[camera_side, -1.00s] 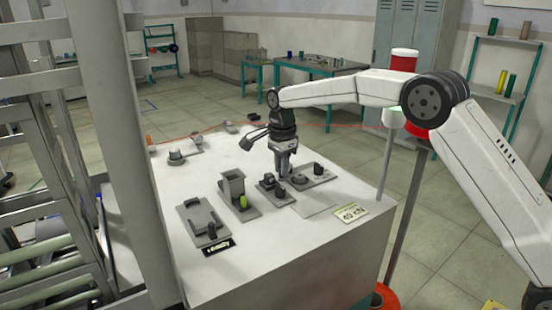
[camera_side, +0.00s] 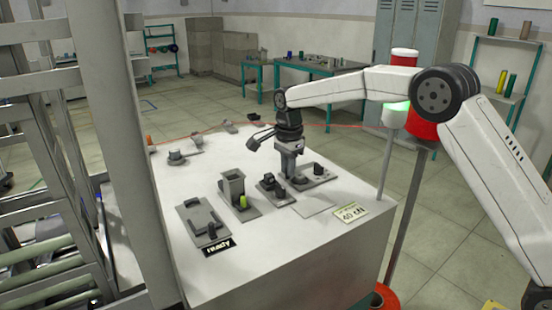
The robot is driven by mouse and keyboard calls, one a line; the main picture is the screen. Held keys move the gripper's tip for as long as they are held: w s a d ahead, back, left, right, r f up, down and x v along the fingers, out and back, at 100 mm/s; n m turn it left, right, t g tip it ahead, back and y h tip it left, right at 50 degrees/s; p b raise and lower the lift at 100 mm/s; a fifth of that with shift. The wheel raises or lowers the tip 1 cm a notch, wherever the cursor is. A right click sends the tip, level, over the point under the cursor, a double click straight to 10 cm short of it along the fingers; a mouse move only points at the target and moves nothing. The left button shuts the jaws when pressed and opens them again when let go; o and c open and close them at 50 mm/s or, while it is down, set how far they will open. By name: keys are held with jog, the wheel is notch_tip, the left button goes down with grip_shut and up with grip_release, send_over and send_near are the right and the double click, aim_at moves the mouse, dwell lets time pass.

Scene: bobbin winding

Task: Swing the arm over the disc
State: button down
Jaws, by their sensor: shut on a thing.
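My gripper (camera_side: 289,168) points down over the dark station plate (camera_side: 324,178) at the right of the row on the white table. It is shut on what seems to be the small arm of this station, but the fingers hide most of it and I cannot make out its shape. A low grey disc (camera_side: 300,181) lies on the plate, close to the fingertips on their right. I cannot tell whether the held part is over the disc. A black knob (camera_side: 319,169) stands on the plate farther right.
A red line (camera_side: 340,126) crosses behind.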

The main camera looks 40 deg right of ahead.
aim_at(307, 185)
jog(key=shift+s+d, duration=0.4)
jog(key=shift+d, duration=0.1)
jog(key=shift+s+d, duration=0.15)
jog(key=shift+d, duration=0.05)
jog(key=shift+s+d, duration=0.3)
jog(key=shift+d, duration=0.35)
dwell(0.5)
jog(key=shift+d, duration=0.2)
jog(key=shift+s+d, duration=0.2)
jog(key=shift+d, duration=0.7)
jog(key=c, duration=0.7)
grip_release()
jog(key=shift+s, duration=0.1)
